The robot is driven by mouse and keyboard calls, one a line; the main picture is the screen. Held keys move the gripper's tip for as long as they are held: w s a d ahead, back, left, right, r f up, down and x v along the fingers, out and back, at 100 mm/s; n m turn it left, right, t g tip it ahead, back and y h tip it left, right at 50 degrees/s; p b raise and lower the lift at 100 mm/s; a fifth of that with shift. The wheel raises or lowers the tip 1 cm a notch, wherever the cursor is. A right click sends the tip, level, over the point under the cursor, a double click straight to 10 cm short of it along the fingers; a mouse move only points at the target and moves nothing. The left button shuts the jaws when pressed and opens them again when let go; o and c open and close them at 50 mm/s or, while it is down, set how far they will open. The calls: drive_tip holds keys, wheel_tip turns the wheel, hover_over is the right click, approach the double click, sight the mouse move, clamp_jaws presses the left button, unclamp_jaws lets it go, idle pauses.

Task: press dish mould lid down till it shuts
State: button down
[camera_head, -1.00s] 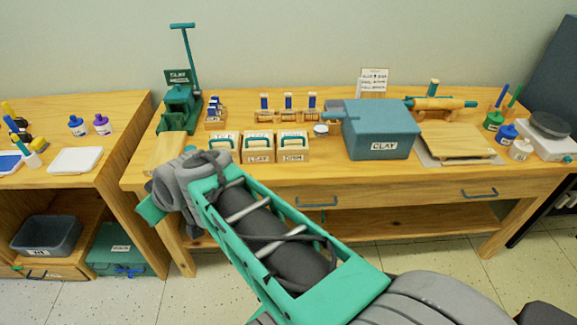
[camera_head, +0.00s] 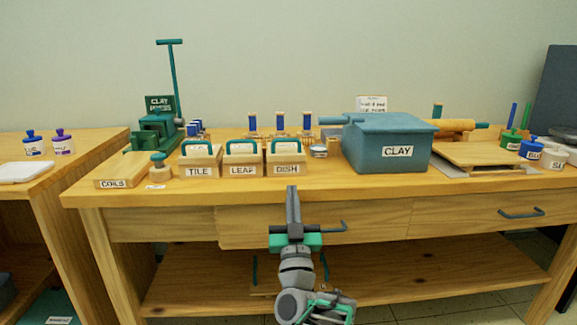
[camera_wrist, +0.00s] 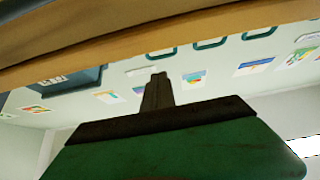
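The dish mould (camera_head: 286,160) is a pale wooden block labelled DISH with a teal loop handle on top. It stands near the bench's front edge, right of the similar leaf mould (camera_head: 243,160) and tile mould (camera_head: 200,164). I cannot tell from here how far its lid stands open. My gripper (camera_head: 292,192) points upward in front of the bench, just below the dish mould and apart from it. Its fingers are together with nothing between them; they also show as one dark bar in the wrist view (camera_wrist: 157,92). Teal loop handles show beyond the wooden edge there.
The blue clay box (camera_head: 385,155) stands right of the dish mould, with a small round jar (camera_head: 319,151) between. Stamps (camera_head: 280,124) stand behind. The wooden bench (camera_head: 150,199) has a drawer handle (camera_head: 521,213) at right. A coils block (camera_head: 118,175) lies at left.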

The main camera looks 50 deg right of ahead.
sight(288, 141)
drive_tip(key=p+x, duration=0.7)
drive_tip(key=x, duration=0.5)
drive_tip(key=shift+w+r, duration=0.15)
drive_tip(key=shift+r, duration=0.05)
drive_tip(key=shift+w+d+r, duration=0.15)
drive_tip(key=shift+w+d, duration=0.15)
